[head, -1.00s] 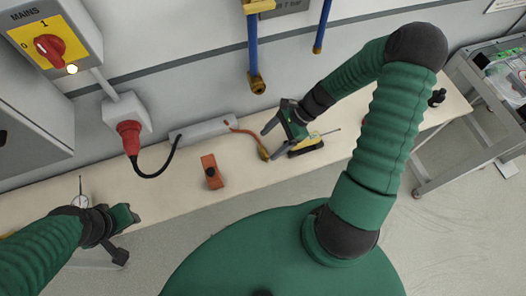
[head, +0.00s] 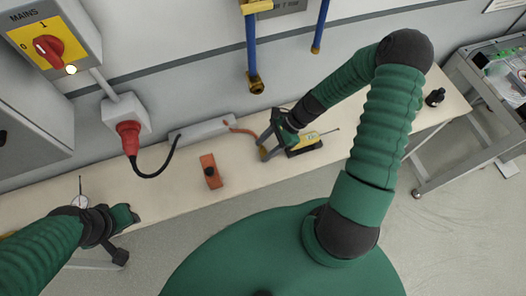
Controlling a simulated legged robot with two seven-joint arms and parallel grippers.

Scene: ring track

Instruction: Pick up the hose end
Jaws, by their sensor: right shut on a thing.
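The orange hose (head: 241,130) runs from the grey box on the bench. Its brass-coloured end (head: 263,153) is partly hidden by my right gripper (head: 266,146). That gripper is shut on the hose end, low over the bench top. My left gripper (head: 131,236) is at the front left edge of the bench, far from the hose. Its two fingers look apart, with nothing seen between them.
A yellow and black device (head: 307,142) lies just right of my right gripper. An orange block (head: 211,171) with a dark knob is to the left. Blue pipes (head: 252,50) hang above the bench (head: 175,197). A black object (head: 435,97) stands at right.

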